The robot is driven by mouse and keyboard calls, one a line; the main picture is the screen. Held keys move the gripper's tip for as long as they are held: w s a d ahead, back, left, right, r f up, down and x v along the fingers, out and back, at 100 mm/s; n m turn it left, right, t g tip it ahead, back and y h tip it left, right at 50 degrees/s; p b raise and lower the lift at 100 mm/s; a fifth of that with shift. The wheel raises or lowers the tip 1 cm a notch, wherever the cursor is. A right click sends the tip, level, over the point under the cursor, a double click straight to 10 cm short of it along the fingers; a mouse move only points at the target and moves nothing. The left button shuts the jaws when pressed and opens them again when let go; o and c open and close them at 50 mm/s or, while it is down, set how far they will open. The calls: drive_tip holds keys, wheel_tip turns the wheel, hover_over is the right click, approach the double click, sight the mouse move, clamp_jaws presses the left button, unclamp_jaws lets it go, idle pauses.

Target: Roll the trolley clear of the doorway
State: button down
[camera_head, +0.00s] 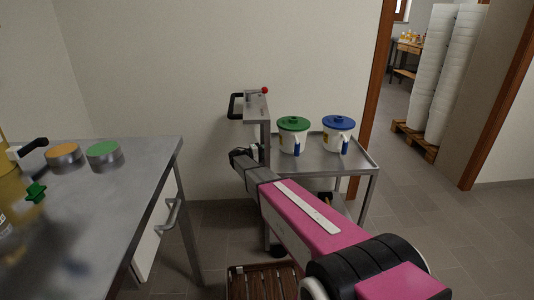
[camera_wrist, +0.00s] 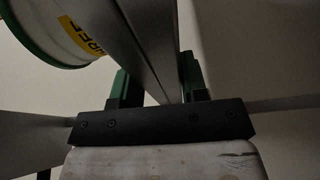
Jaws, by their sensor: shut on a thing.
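The grey metal trolley (camera_head: 347,164) stands by the wall, its right end in front of the doorway's left brown jamb (camera_head: 380,70) in the picture. It carries a green-lidded tub (camera_head: 293,137) and a blue-lidded tub (camera_head: 338,136). Its upright post (camera_head: 265,145) at the left bears a black handle (camera_head: 236,106) and a red knob (camera_head: 265,90). My gripper (camera_head: 242,157) is beside this post. In the wrist view, my gripper's green fingers (camera_wrist: 158,75) are shut on a grey metal bar of the trolley (camera_wrist: 150,45), seemingly the post.
A metal table (camera_head: 120,190) with tins stands at the left. A brown slatted pallet (camera_head: 262,282) lies on the floor below my arm. Stacked white tubs (camera_head: 445,80) stand on a pallet (camera_head: 415,140) beyond the doorway. The floor right of the trolley is clear.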

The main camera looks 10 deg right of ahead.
drive_tip(key=shift+a, duration=0.2)
drive_tip(key=c, duration=0.6)
unclamp_jaws()
drive_tip(key=shift+o, duration=0.2)
drive_tip(key=shift+a, duration=0.1)
drive_tip(key=v, duration=1)
drive_tip(key=shift+a, duration=0.3)
drive_tip(key=shift+s+a, duration=0.1)
drive_tip(key=shift+s, duration=0.1)
